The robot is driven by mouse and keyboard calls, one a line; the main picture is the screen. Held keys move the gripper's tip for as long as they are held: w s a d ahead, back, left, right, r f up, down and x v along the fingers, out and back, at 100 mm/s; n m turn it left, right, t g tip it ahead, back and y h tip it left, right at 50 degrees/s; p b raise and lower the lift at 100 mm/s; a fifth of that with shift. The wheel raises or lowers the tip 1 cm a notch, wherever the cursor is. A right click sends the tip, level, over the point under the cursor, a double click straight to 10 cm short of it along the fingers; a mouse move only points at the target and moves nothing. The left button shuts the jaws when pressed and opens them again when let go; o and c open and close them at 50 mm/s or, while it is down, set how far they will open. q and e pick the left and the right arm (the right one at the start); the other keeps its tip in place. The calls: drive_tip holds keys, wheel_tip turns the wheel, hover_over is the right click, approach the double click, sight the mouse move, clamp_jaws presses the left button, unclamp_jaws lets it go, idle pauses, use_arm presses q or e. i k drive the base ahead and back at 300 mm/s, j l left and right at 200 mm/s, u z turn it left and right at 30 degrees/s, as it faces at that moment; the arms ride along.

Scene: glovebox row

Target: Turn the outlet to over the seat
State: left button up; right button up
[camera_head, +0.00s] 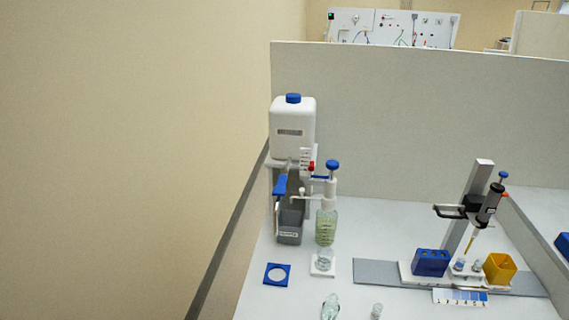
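A dispenser with a blue knob (332,165) and a white head (329,188) sits on top of a clear bottle of pale green liquid (325,229). A thin white outlet (301,194) seems to reach out from the head toward the left; its exact direction is hard to tell at this size. A white square plate (315,271) with a small clear vessel (325,258) on it stands just in front of the bottle. A blue square with a pale round centre (267,274) lies to the front left. I cannot tell which is the seat. Neither gripper is in view.
A white tank with a blue cap (293,143) stands behind left, above a grey container (289,228). Small glassware (330,307) lies at the bench front. A pipette stand (467,210), blue rack (430,262) and yellow box (500,268) stand right. A partition (420,110) closes the back.

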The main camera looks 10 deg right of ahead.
sight(301, 190)
drive_tip(key=i+l, duration=0.2)
drive_tip(key=i, duration=0.15)
drive_tip(key=i+l+z, duration=0.1)
drive_tip(key=i, duration=0.25)
drive_tip(key=i+l, duration=0.25)
drive_tip(key=i+z, duration=0.05)
drive_tip(key=i, duration=0.05)
